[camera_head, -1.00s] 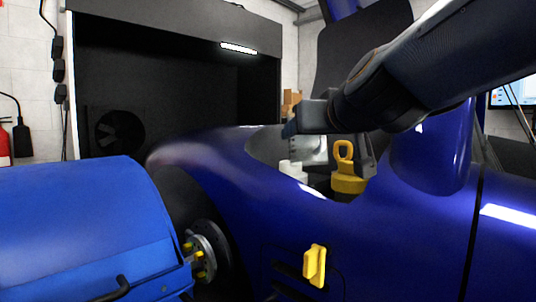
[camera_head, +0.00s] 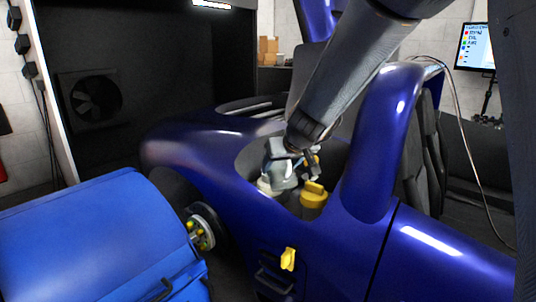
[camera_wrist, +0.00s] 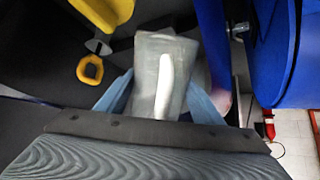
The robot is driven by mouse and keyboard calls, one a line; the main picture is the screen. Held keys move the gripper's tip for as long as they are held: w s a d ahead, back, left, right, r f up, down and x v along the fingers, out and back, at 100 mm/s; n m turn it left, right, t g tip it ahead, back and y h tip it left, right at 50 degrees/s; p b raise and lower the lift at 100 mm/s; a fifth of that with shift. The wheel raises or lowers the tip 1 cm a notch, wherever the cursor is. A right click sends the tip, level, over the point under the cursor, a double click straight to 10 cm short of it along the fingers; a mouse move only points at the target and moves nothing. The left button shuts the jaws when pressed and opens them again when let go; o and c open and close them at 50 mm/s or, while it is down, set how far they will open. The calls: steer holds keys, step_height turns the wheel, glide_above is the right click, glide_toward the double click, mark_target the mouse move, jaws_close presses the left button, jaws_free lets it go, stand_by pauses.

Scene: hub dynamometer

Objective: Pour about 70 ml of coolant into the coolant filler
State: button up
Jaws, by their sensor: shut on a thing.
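My gripper (camera_wrist: 160,92), with pale blue fingers, is shut on a pale grey vessel (camera_wrist: 160,68) in the wrist view. In the head view my gripper (camera_head: 285,160) is low over the opening in the dark blue car body, and the vessel (camera_head: 281,178) shows partly below it. The vessel looks tilted; I cannot see its contents or any stream. A whitish part (camera_head: 265,186) sits in the opening beside the vessel, partly hidden. I cannot tell whether it is the coolant filler, or whether the vessel touches it.
A yellow capped part (camera_head: 313,194) stands close to the right of the vessel. A yellow ring (camera_wrist: 90,70) shows in the wrist view. The curved blue car body (camera_head: 365,165) rises right of my arm. A blue cabinet-like unit (camera_head: 100,240) is at lower left.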

steer(key=shift+w+r+g+h+p, duration=0.1)
steer(key=shift+r+g+h+p, duration=0.45)
steer(key=shift+p, duration=4.2)
steer(key=g+p, duration=0.1)
steer(key=p, duration=0.6)
steer(key=shift+w+r+y, duration=0.1)
steer(key=shift+r+y, duration=0.1)
steer(key=shift+y, duration=0.05)
steer(key=p, duration=0.5)
steer(key=shift+f+g, duration=0.15)
steer(key=shift+g, duration=0.1)
steer(key=p, duration=0.6)
steer(key=shift+w+a+r, duration=0.1)
steer(key=shift+w+r, duration=0.05)
steer(key=shift+r, duration=0.2)
steer(key=shift+f+p, duration=0.1)
steer(key=shift+p, duration=0.75)
steer(key=p, duration=0.4)
steer(key=shift+g, duration=0.3)
steer(key=shift+f, duration=0.45)
steer(key=shift+p, duration=0.3)
steer(key=shift+p, duration=0.8)
